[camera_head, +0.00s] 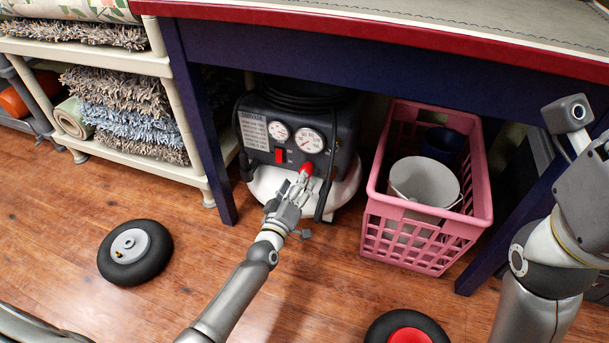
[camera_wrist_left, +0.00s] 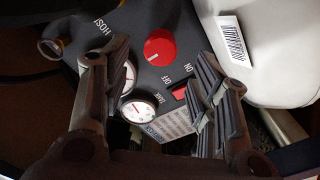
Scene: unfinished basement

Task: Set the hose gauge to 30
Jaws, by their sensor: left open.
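The black air compressor (camera_head: 343,130) on a white tank stands under the workbench. Its panel carries a larger hose gauge (camera_head: 310,140), a smaller tank gauge (camera_head: 279,130), a red switch (camera_head: 279,155) and a red round knob (camera_head: 307,168). My left gripper (camera_head: 299,184) is open just in front of the red knob. In the left wrist view, the red knob (camera_wrist_left: 159,48) lies between the open fingers, with no clear contact. There the hose gauge (camera_wrist_left: 128,79) is partly hidden behind a finger, and the tank gauge (camera_wrist_left: 138,110) shows. The hose reading is too small to tell.
A pink crate (camera_head: 415,243) with a white bucket (camera_head: 424,183) stands right of the compressor. Shelves with rugs (camera_head: 128,115) are at left. A wheel (camera_head: 135,252) and a red-hubbed wheel (camera_head: 408,329) lie on the floor. Blue table legs (camera_head: 204,130) flank the compressor.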

